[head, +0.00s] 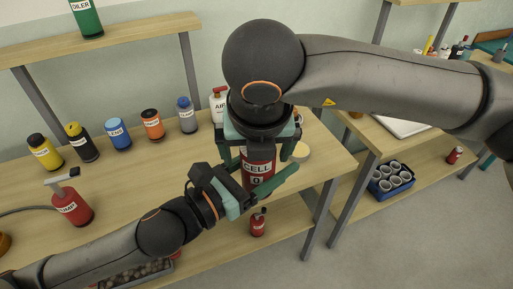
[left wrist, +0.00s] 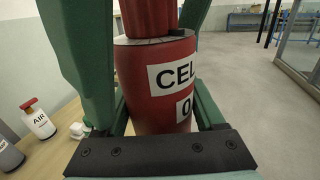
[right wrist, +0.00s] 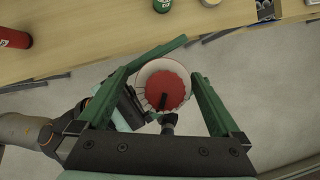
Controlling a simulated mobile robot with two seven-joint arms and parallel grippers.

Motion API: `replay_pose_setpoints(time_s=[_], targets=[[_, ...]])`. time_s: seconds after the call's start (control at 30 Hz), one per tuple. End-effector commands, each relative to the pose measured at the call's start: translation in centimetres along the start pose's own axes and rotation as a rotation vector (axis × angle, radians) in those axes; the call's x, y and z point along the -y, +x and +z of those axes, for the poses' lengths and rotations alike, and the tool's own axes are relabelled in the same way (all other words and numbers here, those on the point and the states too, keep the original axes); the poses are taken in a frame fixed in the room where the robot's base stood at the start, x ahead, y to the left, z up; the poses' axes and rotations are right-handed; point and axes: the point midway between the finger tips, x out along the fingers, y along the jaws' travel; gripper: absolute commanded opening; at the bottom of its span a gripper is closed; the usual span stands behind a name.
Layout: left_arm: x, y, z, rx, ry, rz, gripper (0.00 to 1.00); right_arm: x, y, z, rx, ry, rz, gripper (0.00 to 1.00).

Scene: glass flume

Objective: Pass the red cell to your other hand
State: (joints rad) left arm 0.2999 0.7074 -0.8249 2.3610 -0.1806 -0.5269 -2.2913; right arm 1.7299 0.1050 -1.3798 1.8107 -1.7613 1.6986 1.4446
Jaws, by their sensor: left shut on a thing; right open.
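The red cell (head: 257,170), a red cylinder with a white label reading CELL, is upright in the air by the table's right end. My left gripper (head: 268,182) is shut on it from the side. In the left wrist view the cell (left wrist: 150,85) fills the space between the green fingers, with a narrower red part on top. My right gripper (head: 258,150) points down from above, its open fingers on either side of the cell's upper part. In the right wrist view the cell's round top (right wrist: 165,80) shows between the spread fingers; I cannot tell whether they touch it.
The wooden table (head: 110,195) carries several bottles at its back and a red pump (head: 70,205) at left. A white AIR bottle (head: 218,100) stands behind my grippers. A red bottle (head: 258,224) stands on the lower shelf. A blue crate (head: 392,180) sits at right beyond a gap.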

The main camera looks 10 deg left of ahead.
Motion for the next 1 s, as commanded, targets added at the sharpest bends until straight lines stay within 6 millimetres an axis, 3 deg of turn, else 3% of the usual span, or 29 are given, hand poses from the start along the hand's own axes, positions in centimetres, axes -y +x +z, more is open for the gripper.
replay_pose_setpoints(time_s=[0.07,0.87,0.9,1.0], targets=[[0.01,0.0,0.06,0.002,0.0,0.0,0.07,0.02,-0.01,0.01,0.0,0.001,0.0,0.97],[0.12,0.01,0.04,0.002,0.0,-0.003,0.07,-0.29,-0.11,-0.11,-0.001,-0.005,0.009,0.07],[0.13,0.01,0.05,0.002,0.0,-0.004,0.75,-0.31,-0.15,-0.09,0.0,-0.005,0.009,0.07],[0.12,0.01,0.04,0.001,0.0,-0.003,0.87,-0.25,-0.13,-0.06,0.0,-0.003,0.008,0.07]])
